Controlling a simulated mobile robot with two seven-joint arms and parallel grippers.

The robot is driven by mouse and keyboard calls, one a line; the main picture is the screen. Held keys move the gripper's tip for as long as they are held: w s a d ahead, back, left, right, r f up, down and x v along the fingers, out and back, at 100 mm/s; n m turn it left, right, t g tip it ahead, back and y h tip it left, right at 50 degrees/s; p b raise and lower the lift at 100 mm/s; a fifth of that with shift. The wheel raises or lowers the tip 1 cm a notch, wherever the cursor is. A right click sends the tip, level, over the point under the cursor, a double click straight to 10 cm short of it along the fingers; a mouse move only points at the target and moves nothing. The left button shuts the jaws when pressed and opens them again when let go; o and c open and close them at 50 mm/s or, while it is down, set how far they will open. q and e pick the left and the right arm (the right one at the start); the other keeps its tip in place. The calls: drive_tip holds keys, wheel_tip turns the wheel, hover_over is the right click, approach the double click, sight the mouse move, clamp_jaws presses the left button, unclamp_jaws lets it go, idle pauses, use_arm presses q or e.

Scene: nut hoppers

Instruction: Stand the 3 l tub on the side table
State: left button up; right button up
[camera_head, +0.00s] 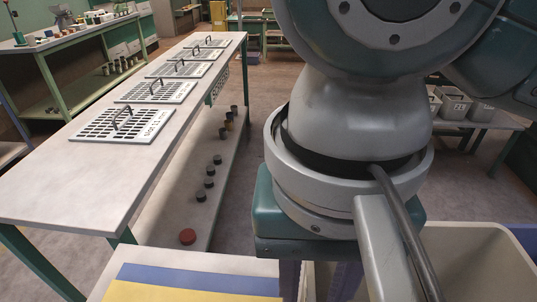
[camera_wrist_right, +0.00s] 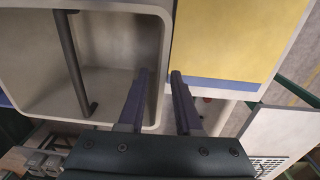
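A large cream bin (camera_head: 483,262) stands at the bottom right of the head view, partly hidden by my right arm. It fills the left of the right wrist view (camera_wrist_right: 158,65), with a dark bar (camera_wrist_right: 75,65) across it. No label shows on it. Several grey tubs (camera_head: 452,106) with handles and labels stand on a low bench at the right. The labels are too small to read, so I cannot tell which tub is 3 l. My right gripper (camera_wrist_right: 158,75) is open, one finger on each side of the bin's wall in the wrist picture. My left gripper is out of view.
Beside the bin lies a pale surface (camera_head: 200,262) with a blue and yellow top (camera_head: 195,290). A long table (camera_head: 60,190) at the left carries several grated covers (camera_head: 125,125) with handles. Several dark pieces and a red one (camera_head: 187,236) stand on its lower shelf.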

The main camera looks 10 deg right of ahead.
drive_tip(key=shift+a+r+p, duration=0.1)
drive_tip(key=shift+r+p, duration=0.3)
drive_tip(key=shift+r, duration=1.95)
